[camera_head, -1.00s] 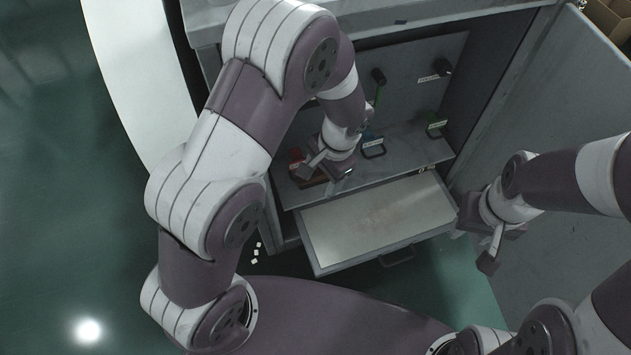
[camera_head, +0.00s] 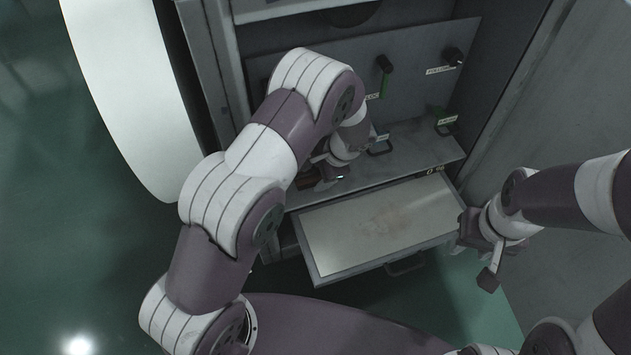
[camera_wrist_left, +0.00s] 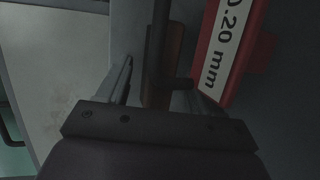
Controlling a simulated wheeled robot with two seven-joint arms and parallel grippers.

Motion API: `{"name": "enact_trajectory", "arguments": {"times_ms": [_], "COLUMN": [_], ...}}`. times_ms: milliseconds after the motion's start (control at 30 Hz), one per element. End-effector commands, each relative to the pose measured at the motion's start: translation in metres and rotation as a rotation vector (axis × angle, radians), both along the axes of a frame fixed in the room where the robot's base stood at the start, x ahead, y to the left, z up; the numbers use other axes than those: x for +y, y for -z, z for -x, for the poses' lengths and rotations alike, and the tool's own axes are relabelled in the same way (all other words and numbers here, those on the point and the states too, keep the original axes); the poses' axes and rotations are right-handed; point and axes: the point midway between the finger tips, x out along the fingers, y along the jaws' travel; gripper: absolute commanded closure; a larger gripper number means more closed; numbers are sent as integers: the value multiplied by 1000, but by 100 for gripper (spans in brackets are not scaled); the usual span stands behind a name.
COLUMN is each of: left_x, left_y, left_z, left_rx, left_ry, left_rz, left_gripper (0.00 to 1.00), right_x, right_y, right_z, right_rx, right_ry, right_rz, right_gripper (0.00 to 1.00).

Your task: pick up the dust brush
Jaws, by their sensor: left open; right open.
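My left gripper (camera_head: 318,176) is low over the left end of the cabinet shelf, partly hidden by its own arm. In the left wrist view its open fingers (camera_wrist_left: 158,82) stand either side of a narrow brown piece with a dark bar along it (camera_wrist_left: 172,45), which looks like the dust brush. Contact with the fingers cannot be told. A brown bit of it (camera_head: 306,181) also shows beside the gripper in the head view. My right gripper (camera_head: 478,250) is open and empty, to the right of the drawer.
A red block labelled "0.20 mm" (camera_wrist_left: 228,45) lies close right of the left fingers. An open, flat drawer (camera_head: 380,225) sticks out below the shelf (camera_head: 410,150). The cabinet wall (camera_head: 225,80) rises at left.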

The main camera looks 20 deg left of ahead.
Motion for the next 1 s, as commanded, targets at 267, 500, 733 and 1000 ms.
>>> {"name": "enact_trajectory", "arguments": {"times_ms": [267, 500, 733, 1000], "left_x": [0, 0, 0, 0], "left_y": [-1, 2, 4, 4], "left_z": [0, 0, 0, 0], "left_rx": [-1, -1, -2, -1], "left_ry": [1, 0, 1, 1], "left_rz": [0, 1, 1, 0], "left_gripper": [34, 34, 34, 67], "right_x": [0, 0, 0, 0], "right_y": [-1, -1, -1, -1], "right_z": [0, 0, 0, 0], "right_rx": [-1, -1, -1, 0], "right_ry": [0, 0, 0, 0], "right_rz": [0, 0, 0, 0], "right_gripper": [57, 57, 57, 57]}}
